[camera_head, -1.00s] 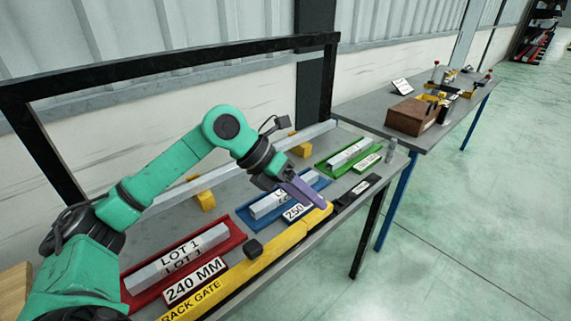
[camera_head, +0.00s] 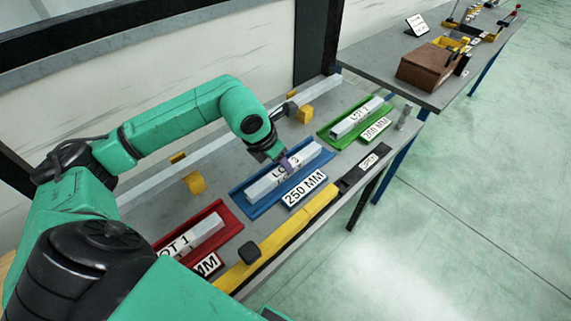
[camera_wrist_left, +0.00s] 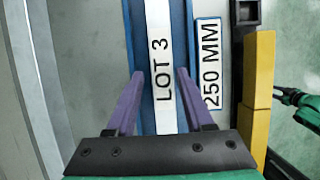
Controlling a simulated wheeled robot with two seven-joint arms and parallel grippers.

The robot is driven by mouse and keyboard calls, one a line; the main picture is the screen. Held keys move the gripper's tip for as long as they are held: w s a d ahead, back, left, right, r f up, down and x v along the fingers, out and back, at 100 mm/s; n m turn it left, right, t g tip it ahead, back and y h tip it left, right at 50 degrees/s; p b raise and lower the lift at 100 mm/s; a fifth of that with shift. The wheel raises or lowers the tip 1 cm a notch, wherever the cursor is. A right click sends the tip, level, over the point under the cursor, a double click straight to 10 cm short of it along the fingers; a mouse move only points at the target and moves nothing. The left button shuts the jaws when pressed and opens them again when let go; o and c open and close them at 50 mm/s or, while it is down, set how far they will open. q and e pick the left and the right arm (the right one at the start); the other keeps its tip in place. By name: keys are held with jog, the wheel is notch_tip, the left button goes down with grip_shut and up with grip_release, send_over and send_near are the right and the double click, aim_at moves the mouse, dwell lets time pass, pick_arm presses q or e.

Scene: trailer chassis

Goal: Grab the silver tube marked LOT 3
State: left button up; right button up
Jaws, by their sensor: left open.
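The silver tube marked LOT 3 (camera_head: 262,187) lies in a blue tray (camera_head: 259,210) in the middle of the bench, beside a 250 MM label (camera_head: 305,189). My left gripper (camera_head: 285,163) is over the tube in the head view. In the left wrist view, its two purple fingers (camera_wrist_left: 160,72) are open, one on each side of the LOT 3 tube (camera_wrist_left: 157,18). I see gaps between fingers and tube, and cannot tell their height. A small green and black arm end (camera_wrist_left: 290,96) at the right of the wrist view looks like my right arm; its jaws are unclear.
A red tray (camera_head: 227,231) holds the LOT 1 tube (camera_head: 196,237) nearer me. A green tray (camera_head: 329,142) holds another silver tube (camera_head: 357,118) farther along. A yellow rail (camera_head: 285,243) runs along the front edge. A second table (camera_head: 375,62) stands beyond.

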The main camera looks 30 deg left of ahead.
pick_arm(q)
jog(key=shift+x, duration=1.15)
jog(key=shift+d, duration=0.1)
grip_shut()
jog(key=shift+r, duration=0.15)
